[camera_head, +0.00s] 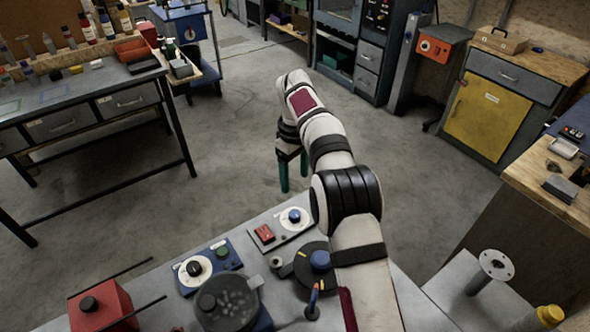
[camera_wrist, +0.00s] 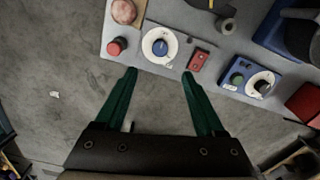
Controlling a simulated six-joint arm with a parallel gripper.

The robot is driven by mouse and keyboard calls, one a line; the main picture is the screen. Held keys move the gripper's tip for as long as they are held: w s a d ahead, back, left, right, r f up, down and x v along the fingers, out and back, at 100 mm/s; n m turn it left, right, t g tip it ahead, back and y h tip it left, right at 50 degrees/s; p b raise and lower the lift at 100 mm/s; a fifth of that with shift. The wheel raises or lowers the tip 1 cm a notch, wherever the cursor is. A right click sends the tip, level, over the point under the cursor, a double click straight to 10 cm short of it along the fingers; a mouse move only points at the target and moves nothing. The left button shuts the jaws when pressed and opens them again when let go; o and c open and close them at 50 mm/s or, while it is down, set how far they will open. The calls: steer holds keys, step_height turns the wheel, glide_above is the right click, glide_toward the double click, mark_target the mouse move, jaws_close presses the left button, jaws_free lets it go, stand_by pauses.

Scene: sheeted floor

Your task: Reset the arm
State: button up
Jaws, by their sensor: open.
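My gripper (camera_head: 291,172) has green fingers and hangs at the end of my white and black arm, over the far edge of the grey panel table (camera_head: 240,232). In the wrist view my gripper (camera_wrist: 158,75) is open, with nothing between its fingers. A white dial with a blue knob (camera_wrist: 160,47) lies just ahead of the fingertips, and a red rocker switch (camera_wrist: 198,60) is close to the right fingertip. A red round button (camera_wrist: 117,46) is near the left fingertip. I cannot tell the height of the fingers above the panel.
The table also holds a blue two-knob box (camera_head: 208,267), a red box with rods (camera_head: 102,308), a dark round pot (camera_head: 228,302) and a black disc (camera_head: 316,262). A workbench (camera_head: 70,100) stands left, a yellow-door cabinet (camera_head: 490,115) right. The floor (camera_head: 235,110) between is open.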

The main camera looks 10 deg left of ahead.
step_height(320, 180, up, 2)
steer(key=shift+r, duration=0.1)
stand_by(0.4)
steer(key=s+d+r+m+y, duration=0.1)
steer(key=s+d+r+m, duration=0.5)
steer(key=s, duration=0.4)
steer(key=s+d+r+m, duration=0.45)
steer(key=s+d, duration=0.35)
steer(key=s, duration=0.2)
steer(key=s+d+f+m, duration=0.1)
steer(key=s+f+m, duration=0.2)
steer(key=s, duration=0.6)
steer(key=s+d+f+m, duration=0.2)
steer(key=s+f+m, duration=0.1)
steer(key=s, duration=0.6)
steer(key=shift+f+m+y, duration=0.2)
steer(key=shift+m+y, duration=0.2)
steer(key=shift+m, duration=0.05)
